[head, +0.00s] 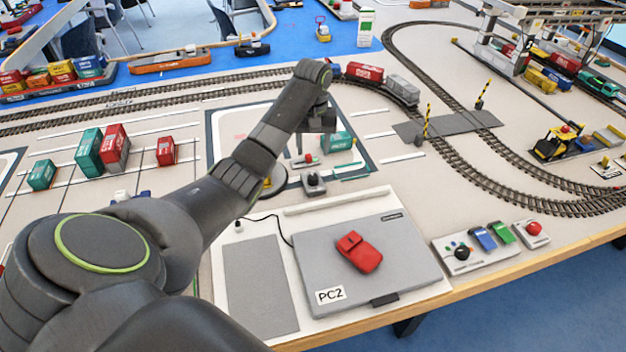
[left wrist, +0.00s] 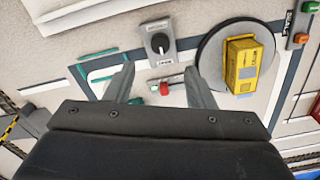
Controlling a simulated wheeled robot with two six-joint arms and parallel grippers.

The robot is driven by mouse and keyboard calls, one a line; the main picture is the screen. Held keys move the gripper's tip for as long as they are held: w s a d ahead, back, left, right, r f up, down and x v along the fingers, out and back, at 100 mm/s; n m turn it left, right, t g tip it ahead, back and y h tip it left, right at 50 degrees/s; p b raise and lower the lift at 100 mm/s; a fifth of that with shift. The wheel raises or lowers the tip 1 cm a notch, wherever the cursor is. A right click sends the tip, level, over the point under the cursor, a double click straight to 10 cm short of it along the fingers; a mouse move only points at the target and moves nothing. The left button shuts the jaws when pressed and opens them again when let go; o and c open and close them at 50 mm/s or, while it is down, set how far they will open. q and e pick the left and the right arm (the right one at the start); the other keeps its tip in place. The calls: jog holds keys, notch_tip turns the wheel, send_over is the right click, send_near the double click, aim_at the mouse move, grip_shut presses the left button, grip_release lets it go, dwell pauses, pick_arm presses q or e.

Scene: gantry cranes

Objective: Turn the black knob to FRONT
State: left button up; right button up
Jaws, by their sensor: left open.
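A black knob (head: 313,179) sits on a small grey box on the table behind the laptop. In the left wrist view the black knob (left wrist: 159,42) has a light pointer mark toward the picture's bottom, and a small label whose text I cannot read. My left gripper (head: 318,122) hangs above the table, behind the knob in the head view. My right gripper is out of view.
A grey turntable (left wrist: 208,72) bears a yellow container (left wrist: 243,66) beside the knob box. A small red-topped control (head: 306,160) and a green container (head: 337,142) are close by. A grey laptop (head: 410,265) with a red object (head: 359,252) lies in front.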

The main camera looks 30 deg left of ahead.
aim_at(313, 178)
pick_arm(q)
notch_tip(313, 178, down, 10)
dwell(0.3)
jog(key=c, duration=1)
